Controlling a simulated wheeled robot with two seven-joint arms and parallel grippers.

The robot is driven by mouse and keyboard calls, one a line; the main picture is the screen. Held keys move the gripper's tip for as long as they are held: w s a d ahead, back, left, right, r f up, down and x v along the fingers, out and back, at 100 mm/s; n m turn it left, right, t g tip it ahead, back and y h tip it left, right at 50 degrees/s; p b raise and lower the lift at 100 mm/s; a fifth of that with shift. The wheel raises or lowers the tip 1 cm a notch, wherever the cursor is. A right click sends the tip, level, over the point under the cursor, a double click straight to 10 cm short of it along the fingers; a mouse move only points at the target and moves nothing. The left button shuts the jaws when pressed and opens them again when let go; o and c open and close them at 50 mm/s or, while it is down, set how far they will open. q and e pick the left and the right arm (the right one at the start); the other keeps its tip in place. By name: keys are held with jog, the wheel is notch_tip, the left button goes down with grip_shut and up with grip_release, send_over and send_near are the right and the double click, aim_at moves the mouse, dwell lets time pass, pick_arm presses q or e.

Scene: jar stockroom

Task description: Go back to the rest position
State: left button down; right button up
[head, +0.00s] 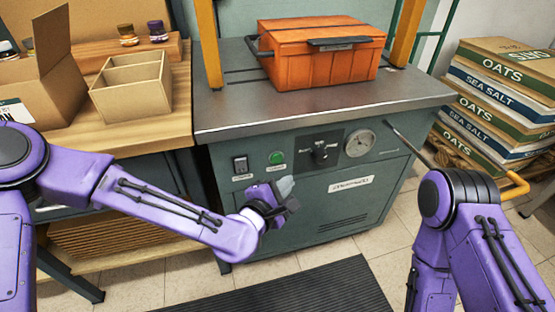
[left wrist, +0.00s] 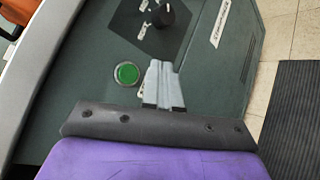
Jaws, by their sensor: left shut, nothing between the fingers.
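My left gripper (head: 287,187) is at the end of the purple left arm, in front of the green-grey machine (head: 345,215) and near its control panel. It also shows in the left wrist view (left wrist: 163,72), where its pale fingers are together with nothing between them. The green button (left wrist: 126,74) lies just left of the fingertips in that view, and the button also shows in the head view (head: 276,158). I cannot tell whether the fingers touch the panel. My right arm is at the right of the head view, but its gripper is out of sight.
An orange case (head: 310,65) sits on the machine's metal top between yellow posts. A wooden bench (head: 130,130) at the left holds a divided box (head: 130,107), an open carton and small jars. Stacked sacks (head: 500,100) stand at the right. A dark mat (head: 300,292) lies on the floor.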

dwell(0.8)
pick_arm(q)
jog(key=s+a+f+m+g+y, duration=0.1)
jog(key=s+a+f+m+g, duration=0.15)
jog(key=f, duration=0.45)
jog(key=s+a+f+m+g+y, duration=0.1)
jog(key=s+a+f+m+y, duration=0.1)
jog(key=s+a+f+m, duration=0.3)
jog(key=s+a+f+m+g+y, duration=0.3)
jog(key=s+a+f+g+y, duration=0.15)
jog(key=s+a+f, duration=1)
jog(key=s+a+f+m+g+y, duration=0.2)
jog(key=s+a+f+y, duration=0.1)
jog(key=s+a, duration=0.45)
notch_tip(320, 180, up, 19)
jog(key=p, duration=1.9)
jog(key=shift+w+a+g+p, duration=0.2)
jog(key=shift+a+g+p, duration=0.05)
jog(key=shift+g+p, duration=0.05)
